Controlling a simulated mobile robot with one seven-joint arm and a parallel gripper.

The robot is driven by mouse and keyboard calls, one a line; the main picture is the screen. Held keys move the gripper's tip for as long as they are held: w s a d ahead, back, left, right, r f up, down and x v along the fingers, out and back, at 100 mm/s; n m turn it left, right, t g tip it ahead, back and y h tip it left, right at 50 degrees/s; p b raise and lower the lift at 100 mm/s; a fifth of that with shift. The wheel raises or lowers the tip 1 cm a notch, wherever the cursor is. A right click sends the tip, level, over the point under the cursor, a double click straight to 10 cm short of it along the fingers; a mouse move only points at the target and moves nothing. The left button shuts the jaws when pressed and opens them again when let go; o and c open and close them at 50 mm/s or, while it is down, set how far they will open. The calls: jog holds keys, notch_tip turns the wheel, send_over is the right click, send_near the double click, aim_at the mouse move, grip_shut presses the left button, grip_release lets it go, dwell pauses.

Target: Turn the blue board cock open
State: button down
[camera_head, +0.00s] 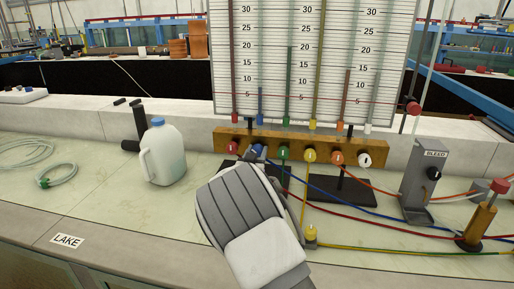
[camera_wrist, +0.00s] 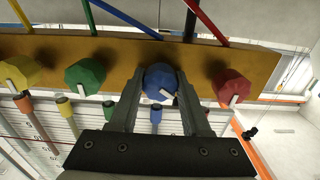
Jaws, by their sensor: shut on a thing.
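The blue board cock (camera_wrist: 160,78) is a faceted knob on the wooden manifold bar (camera_wrist: 120,57). In the wrist view it sits between the two fingers of my gripper (camera_wrist: 160,92), which is shut on it. A small white pointer shows at the knob's lower right, partly crowded by the right finger. In the head view only a bit of the blue cock (camera_head: 257,150) shows behind my wrist, and the fingers are mostly hidden. The red cock (camera_head: 233,148) and green cock (camera_head: 283,153) flank it, outside the fingers.
A yellow cock (camera_head: 309,156), an orange cock and a white cock continue along the bar. The scaled tube board (camera_head: 300,60) rises behind. Coloured hoses cross the bench to the right, near the grey BLEED stand (camera_head: 420,180).

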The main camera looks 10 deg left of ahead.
jog(key=n+p, duration=0.1)
jog(key=n, duration=0.3)
jog(key=shift+p, duration=0.4)
jog(key=shift+n+p, duration=0.45)
jog(key=shift+n, duration=0.85)
jog(key=shift+c, duration=1.9)
grip_release()
jog(key=s+p, duration=0.1)
jog(key=s, duration=1.6)
jog(key=shift+s+d, duration=0.25)
jog(key=shift+d, duration=0.2)
